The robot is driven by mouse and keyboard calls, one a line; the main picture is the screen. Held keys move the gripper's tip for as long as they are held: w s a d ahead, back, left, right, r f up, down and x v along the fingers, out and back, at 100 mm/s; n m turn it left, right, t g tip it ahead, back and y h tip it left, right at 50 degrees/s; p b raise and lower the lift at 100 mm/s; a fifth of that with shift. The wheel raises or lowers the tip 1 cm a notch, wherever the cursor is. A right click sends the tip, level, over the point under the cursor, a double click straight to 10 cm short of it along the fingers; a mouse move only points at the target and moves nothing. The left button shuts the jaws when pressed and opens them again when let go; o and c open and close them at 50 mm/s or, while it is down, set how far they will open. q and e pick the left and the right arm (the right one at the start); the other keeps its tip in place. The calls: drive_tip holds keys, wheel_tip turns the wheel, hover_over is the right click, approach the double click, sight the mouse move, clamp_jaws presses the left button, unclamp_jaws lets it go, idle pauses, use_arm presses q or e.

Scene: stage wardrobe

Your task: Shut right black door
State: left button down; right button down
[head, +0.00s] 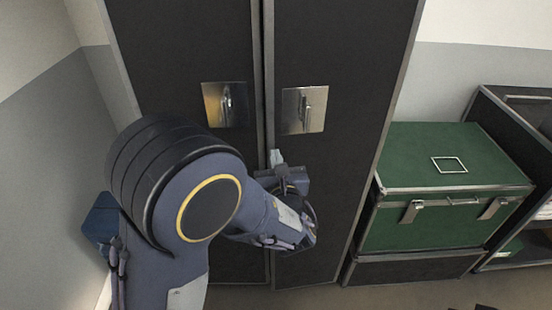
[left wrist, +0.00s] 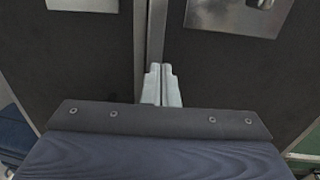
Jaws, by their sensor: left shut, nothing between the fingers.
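The right black door (head: 345,60) is a tall dark panel with a grey metal edge and a square metal handle plate (head: 304,110). It stands beside the left black door (head: 180,45), which has its own plate (head: 225,104). A narrow dark seam runs between them, and I cannot tell whether the right door is fully closed. My left gripper (head: 277,157) is shut and empty, below the handle plates near the seam. In the left wrist view its pale fingertips (left wrist: 161,84) point at the seam; contact is unclear. My right gripper is not in view.
A green case (head: 440,160) with metal latches sits on a black base right of the wardrobe. A dark open shelf unit (head: 515,110) stands at the far right. A grey and white wall (head: 45,150) is close on the left.

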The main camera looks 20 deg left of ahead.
sight(271, 147)
use_arm(q)
drive_tip(key=x, duration=0.2)
drive_tip(key=b+x, duration=0.1)
drive_tip(key=x, duration=0.1)
drive_tip(key=shift+a+r, duration=0.25)
drive_tip(key=shift+a, duration=0.1)
